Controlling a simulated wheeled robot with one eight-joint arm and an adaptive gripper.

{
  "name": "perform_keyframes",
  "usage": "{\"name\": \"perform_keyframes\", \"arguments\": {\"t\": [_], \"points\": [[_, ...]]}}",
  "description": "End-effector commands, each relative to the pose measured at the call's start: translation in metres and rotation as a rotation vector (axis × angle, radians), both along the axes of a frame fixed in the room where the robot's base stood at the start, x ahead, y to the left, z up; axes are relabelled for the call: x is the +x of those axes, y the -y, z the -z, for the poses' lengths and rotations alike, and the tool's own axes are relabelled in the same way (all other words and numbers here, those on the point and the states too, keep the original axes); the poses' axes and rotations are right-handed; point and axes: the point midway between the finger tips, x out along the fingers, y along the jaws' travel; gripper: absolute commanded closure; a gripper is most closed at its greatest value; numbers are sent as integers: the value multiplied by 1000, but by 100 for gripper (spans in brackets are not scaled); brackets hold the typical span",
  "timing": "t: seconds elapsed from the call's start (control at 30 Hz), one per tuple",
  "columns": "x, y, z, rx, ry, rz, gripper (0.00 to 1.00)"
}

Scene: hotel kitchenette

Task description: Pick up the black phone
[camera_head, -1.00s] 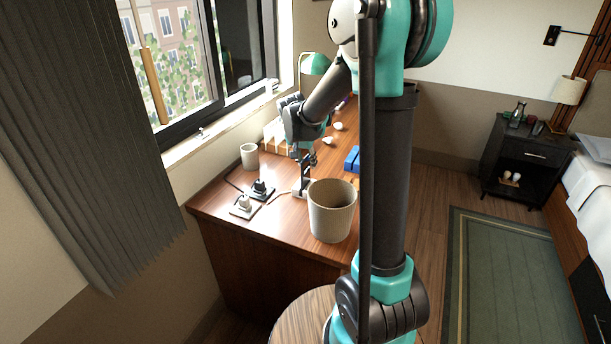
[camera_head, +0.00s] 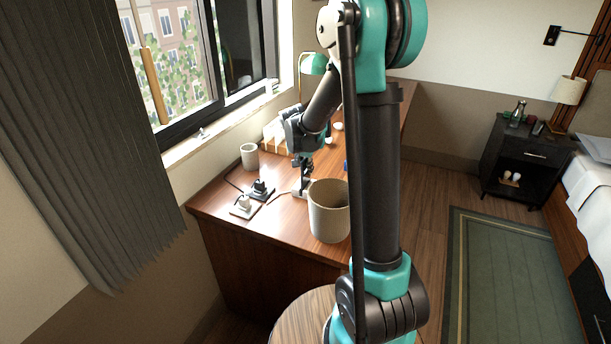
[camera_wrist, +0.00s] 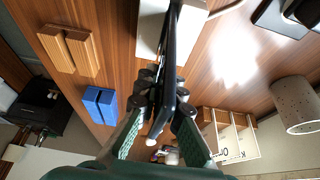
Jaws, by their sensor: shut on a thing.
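The black phone (camera_wrist: 172,60) shows nearly edge-on in the wrist view, as a thin dark slab. My gripper (camera_wrist: 163,97) is shut on it, one finger on each side. In the head view my gripper (camera_head: 302,163) is over the wooden desk, behind the beige bin, with the phone (camera_head: 304,180) below its fingers. A white stand or pad (camera_wrist: 150,32) lies right beside or under the phone's far end. I cannot tell whether the phone still touches it. My arm hides part of the desk.
A beige bin (camera_head: 330,215) stands close at the desk's front edge. A cup (camera_head: 249,157) and two plug sockets (camera_head: 243,206) are to the left. In the wrist view, a blue block (camera_wrist: 101,103), wooden blocks (camera_wrist: 70,49) and a lettered holder (camera_wrist: 236,142) lie around.

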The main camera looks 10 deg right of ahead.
Motion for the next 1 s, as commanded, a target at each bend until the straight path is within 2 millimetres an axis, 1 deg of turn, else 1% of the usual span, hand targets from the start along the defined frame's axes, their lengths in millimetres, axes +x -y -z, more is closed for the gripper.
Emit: {"name": "perform_keyframes", "arguments": {"t": [0.37,0.47,0.57,0.67,0.77,0.87,1.0], "points": [[0,0,-1,0,0,0,100],[0,0,-6,0,0,0,100],[0,0,-14,0,0,0,100],[0,0,-27,0,0,0,100],[0,0,-45,0,0,0,100],[-1,0,-68,0,0,0,100],[0,0,-107,0,0,0,100]]}}
